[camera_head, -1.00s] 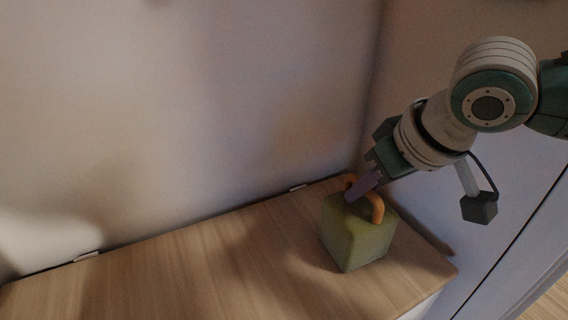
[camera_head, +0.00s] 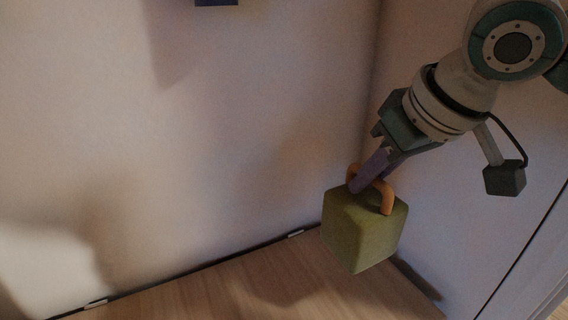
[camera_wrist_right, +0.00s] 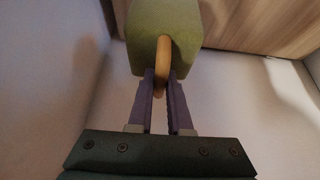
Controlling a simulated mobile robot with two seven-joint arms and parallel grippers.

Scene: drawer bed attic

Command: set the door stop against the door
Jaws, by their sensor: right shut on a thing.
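The door stop (camera_head: 362,232) is an olive-green cube with an orange loop handle (camera_head: 386,197) on top. In the head view it hangs a little tilted above the wooden top. My right gripper (camera_head: 370,175) is shut on the handle, with its purple fingers on either side of it. In the right wrist view the green block (camera_wrist_right: 165,30) hangs beyond the fingers (camera_wrist_right: 160,85), and the orange handle lies between them. My left gripper is not in view. I cannot make out the door for certain.
The wooden top (camera_head: 230,285) lies below the block, along a pale wall (camera_head: 250,120) with small pale fittings (camera_head: 296,234) at its back edge. A second wall or panel (camera_head: 470,230) stands close on the right, with a dark vertical seam. A dark blue thing (camera_head: 216,2) shows at the top edge.

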